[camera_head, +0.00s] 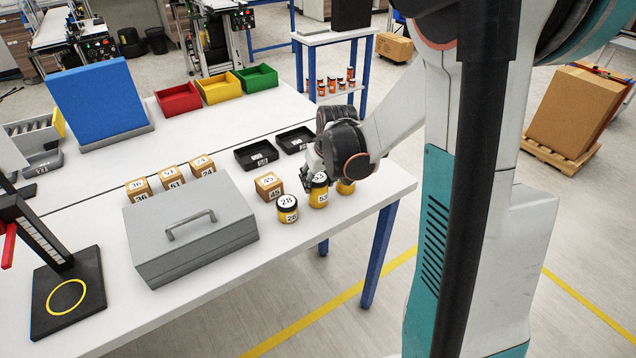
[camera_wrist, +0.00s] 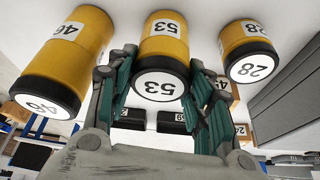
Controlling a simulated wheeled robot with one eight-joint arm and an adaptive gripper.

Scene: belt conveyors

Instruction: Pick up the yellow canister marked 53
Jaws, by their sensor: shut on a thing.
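The yellow canister marked 53 (camera_head: 319,196) stands on the white table near its right end, with a dark lid and a white number label. In the wrist view the canister marked 53 (camera_wrist: 163,45) sits between the two green fingers. My gripper (camera_head: 316,184) is shut on it, with the fingers at its sides near the lid. The canister looks upright, and I cannot tell whether it is clear of the table. A yellow canister marked 28 (camera_head: 287,210) stands to its left. A yellow canister marked 46 (camera_wrist: 62,60) stands on its other side, mostly hidden behind my gripper in the head view.
A box marked 45 (camera_head: 269,186) and a grey case (camera_head: 188,232) stand to the left. Two black trays (camera_head: 256,154) lie behind. Several small numbered boxes (camera_head: 172,178) stand behind the case. The table's right edge is close to the canisters.

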